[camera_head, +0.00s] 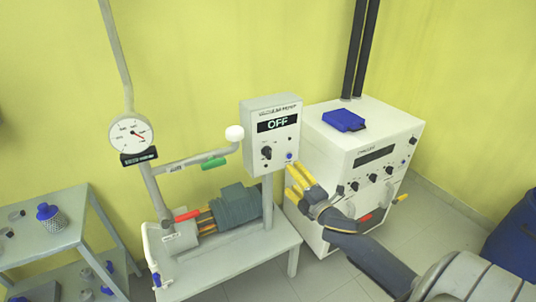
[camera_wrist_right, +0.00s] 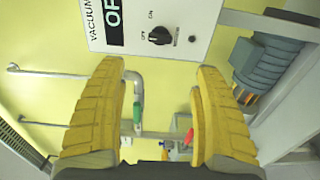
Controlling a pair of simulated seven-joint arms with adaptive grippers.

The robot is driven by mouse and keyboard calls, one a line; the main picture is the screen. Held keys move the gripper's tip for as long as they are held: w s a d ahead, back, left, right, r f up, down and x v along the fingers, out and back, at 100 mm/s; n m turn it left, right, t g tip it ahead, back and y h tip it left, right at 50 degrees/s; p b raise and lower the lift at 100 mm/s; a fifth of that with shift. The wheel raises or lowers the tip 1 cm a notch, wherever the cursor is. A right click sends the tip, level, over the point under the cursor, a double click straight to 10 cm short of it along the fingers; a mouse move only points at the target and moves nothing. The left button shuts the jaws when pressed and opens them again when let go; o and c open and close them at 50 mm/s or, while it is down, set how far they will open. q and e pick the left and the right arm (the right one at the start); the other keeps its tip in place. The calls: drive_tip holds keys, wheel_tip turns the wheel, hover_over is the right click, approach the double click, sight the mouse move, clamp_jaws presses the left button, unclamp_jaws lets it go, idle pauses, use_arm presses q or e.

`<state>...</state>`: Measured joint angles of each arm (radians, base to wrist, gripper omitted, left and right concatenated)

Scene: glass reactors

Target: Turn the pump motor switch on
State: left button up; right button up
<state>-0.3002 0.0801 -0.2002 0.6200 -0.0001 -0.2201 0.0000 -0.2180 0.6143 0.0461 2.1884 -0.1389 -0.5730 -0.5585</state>
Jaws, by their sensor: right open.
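The white control box (camera_head: 256,112) is mounted on a post above the pump, and its display (camera_head: 278,124) reads OFF. A black rotary switch (camera_head: 266,153) is on its front at lower left; in the right wrist view this switch (camera_wrist_right: 160,36) has ON and OFF marks beside it. My right gripper (camera_head: 291,180) is open, with yellow fingers just below and right of the box. In the right wrist view the box and switch lie beyond the fingertips, and nothing is between the fingers. The grey-green pump motor (camera_head: 240,204) sits below the box. My left gripper is not in view.
A white chiller unit (camera_head: 320,148) with knobs stands right of the box, with a blue object (camera_head: 344,120) on top. A pipe with a gauge (camera_head: 131,133), a green handle (camera_head: 213,163) and a red handle (camera_head: 188,215) is at left. A grey shelf (camera_head: 62,232) stands far left.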

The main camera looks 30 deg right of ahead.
sight(270, 154)
drive_tip(key=w, duration=1.1)
drive_tip(key=w+d, duration=0.1)
drive_tip(key=w, duration=0.4)
drive_tip(key=shift+w, duration=0.2)
drive_tip(key=c, duration=1.3)
drive_tip(key=shift+m, duration=0.3)
drive_tip(key=shift+c, duration=0.2)
drive_tip(key=m, duration=0.5)
drive_tip(key=shift+m, duration=0.3)
drive_tip(key=m, duration=0.5)
drive_tip(key=shift+m, duration=0.3)
drive_tip(key=o, duration=1.3)
